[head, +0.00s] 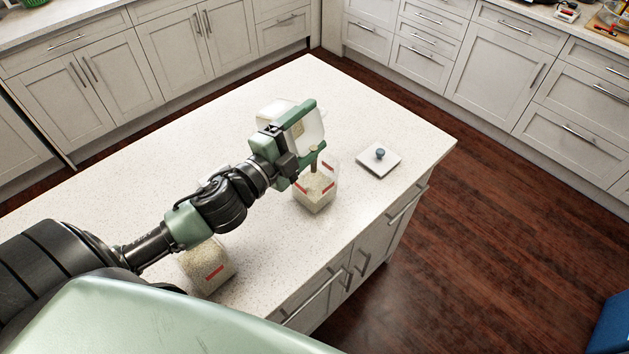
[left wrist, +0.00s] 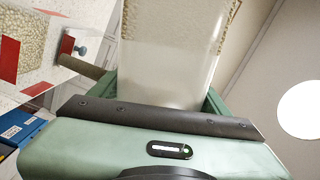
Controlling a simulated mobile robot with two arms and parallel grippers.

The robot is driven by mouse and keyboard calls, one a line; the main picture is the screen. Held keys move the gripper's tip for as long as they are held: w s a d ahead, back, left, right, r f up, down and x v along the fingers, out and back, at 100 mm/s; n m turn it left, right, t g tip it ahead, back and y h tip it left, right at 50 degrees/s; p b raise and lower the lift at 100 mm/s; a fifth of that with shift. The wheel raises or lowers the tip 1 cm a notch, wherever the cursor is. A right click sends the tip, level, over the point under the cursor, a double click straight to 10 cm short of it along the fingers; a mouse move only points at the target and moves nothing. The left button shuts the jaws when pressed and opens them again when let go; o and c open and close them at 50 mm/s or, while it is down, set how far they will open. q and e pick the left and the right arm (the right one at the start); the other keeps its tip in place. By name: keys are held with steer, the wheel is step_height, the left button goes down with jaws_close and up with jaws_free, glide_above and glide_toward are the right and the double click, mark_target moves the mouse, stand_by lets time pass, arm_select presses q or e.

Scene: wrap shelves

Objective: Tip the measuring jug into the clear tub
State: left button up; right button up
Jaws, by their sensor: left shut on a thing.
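My left gripper (head: 304,130) is shut on the measuring jug (head: 311,127), a see-through vessel, and holds it tilted above the counter. In the left wrist view the jug (left wrist: 170,70) fills the space between the fingers, with pale grains along its right side. The clear tub (head: 316,190), with red marks and pale grain in it, stands on the counter just below the jug; part of it shows in the left wrist view (left wrist: 38,38). An olive-brown rod (head: 313,158) hangs over the tub; I cannot tell whether it is the jug's handle. My right gripper is not in view.
A square white lid (head: 378,160) with a blue knob lies right of the tub. Another grain-filled container (head: 207,267) with a red mark stands near the front edge. A pale container (head: 272,113) sits partly hidden behind my gripper. The far counter (head: 310,80) is clear.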

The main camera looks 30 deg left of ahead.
mark_target(284, 107)
arm_select(q)
steer(key=shift+s+d+m+p, duration=0.1)
steer(key=shift+d+m+p, duration=0.15)
steer(key=shift+m+p, duration=0.35)
steer(key=shift+d+m+p, duration=0.25)
steer(key=shift+m+p, duration=0.15)
steer(key=shift+m, duration=0.4)
stand_by(3.1)
step_height(284, 107, up, 2)
steer(key=n+p, duration=0.3)
steer(key=n, duration=0.2)
steer(key=shift+r+p, duration=0.2)
steer(key=shift+p, duration=0.15)
steer(key=shift+n, duration=0.5)
steer(key=shift+a, duration=0.1)
steer(key=a+r+n+p, duration=0.1)
steer(key=a+n+p, duration=0.1)
steer(key=w+a+r+n+p, duration=0.1)
steer(key=a+n, duration=0.1)
steer(key=a, duration=0.1)
steer(key=a+n+p, duration=0.2)
steer(key=shift+w+a+r+p, duration=0.15)
steer(key=shift+w+r+p, duration=0.15)
steer(key=shift+r, duration=0.1)
steer(key=w+a+r+n, duration=0.1)
steer(key=a+r+n, duration=0.1)
steer(key=a+n, duration=0.3)
steer(key=shift+a+n, duration=0.4)
steer(key=shift+a, duration=0.3)
steer(key=shift+w+f, duration=0.1)
